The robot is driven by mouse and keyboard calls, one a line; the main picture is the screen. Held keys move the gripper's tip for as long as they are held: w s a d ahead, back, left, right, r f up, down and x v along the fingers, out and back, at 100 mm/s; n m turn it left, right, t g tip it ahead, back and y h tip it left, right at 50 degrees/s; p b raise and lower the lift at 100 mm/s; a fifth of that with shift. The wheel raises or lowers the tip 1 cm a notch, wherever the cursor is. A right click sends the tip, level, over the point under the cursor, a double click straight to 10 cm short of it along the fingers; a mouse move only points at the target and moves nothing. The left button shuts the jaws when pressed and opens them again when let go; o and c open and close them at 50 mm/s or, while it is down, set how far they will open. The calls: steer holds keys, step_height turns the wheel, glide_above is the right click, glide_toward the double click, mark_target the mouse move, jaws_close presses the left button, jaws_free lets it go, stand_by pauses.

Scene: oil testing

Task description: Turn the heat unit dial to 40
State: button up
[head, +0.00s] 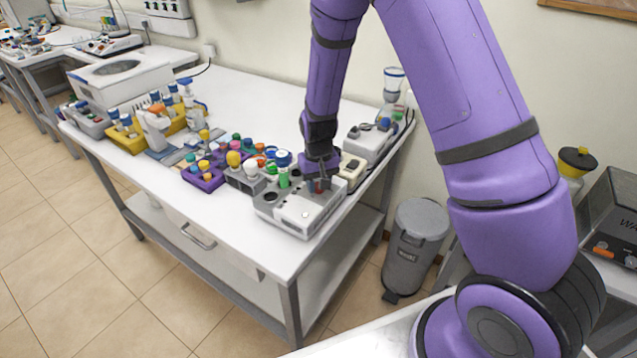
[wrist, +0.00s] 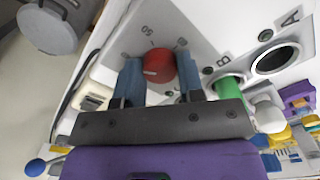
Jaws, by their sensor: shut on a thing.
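The heat unit (head: 290,217) is a light grey box near the front right corner of the white table. Its red dial (wrist: 159,65) sits between the two blue-grey fingers of my gripper (wrist: 160,78) in the wrist view. My gripper is shut on the dial. A "50" mark shows above the dial in the wrist view; other scale marks are partly hidden by the fingers. In the head view my gripper (head: 318,184) reaches down onto the unit's back right part, and the dial is mostly hidden there.
A round port marked A (wrist: 277,58) and a green tube (wrist: 232,88) are beside the dial. A cream device (head: 352,170) stands close behind the unit. Purple and grey racks (head: 205,180) with coloured caps are left of it. A grey bin (head: 415,245) stands right of the table.

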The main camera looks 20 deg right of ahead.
steer(key=o, duration=0.9)
step_height(320, 180, up, 11)
steer(key=shift+f, duration=0.1)
stand_by(0.3)
steer(key=s+d+r+t+y, duration=0.1)
steer(key=s+d+r, duration=0.1)
steer(key=s+r, duration=0.55)
steer(key=s+d+r+t, duration=0.15)
steer(key=s+r, duration=0.25)
steer(key=r, duration=0.7)
steer(key=s+d+r+t, duration=0.1)
steer(key=s+r, duration=0.1)
steer(key=s, duration=0.4)
steer(key=s+d+r, duration=0.1)
steer(key=s+r, duration=0.2)
steer(key=s, duration=0.3)
steer(key=s+d+r+t+h, duration=0.1)
steer(key=s+r, duration=0.1)
steer(key=s, duration=0.4)
steer(key=shift+d+r+t, duration=0.2)
steer(key=shift+r+t, duration=0.1)
steer(key=shift+t, duration=0.05)
